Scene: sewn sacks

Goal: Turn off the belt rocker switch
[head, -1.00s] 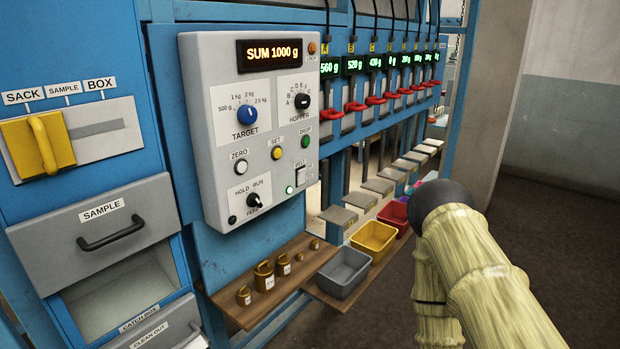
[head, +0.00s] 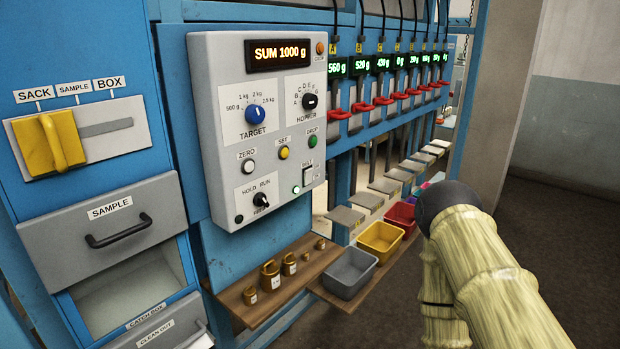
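The belt rocker switch (head: 308,174) is a small pale rocker under a BELT label at the lower right of the grey control panel (head: 222,130). A lit green lamp (head: 296,189) sits just left of it. Which way the rocker is tipped is too small to tell. My arm, with a pale ribbed cover and a dark rounded joint, shows at the lower right, apart from the panel. My gripper is not in the picture.
The panel also bears a TARGET knob (head: 255,113), a HOPPER knob (head: 310,101) and a HOLD/RUN feed knob (head: 261,200). Below are brass weights on a wooden shelf (head: 243,311) and a grey bin (head: 349,273). Red levers line the right. Open floor lies at right.

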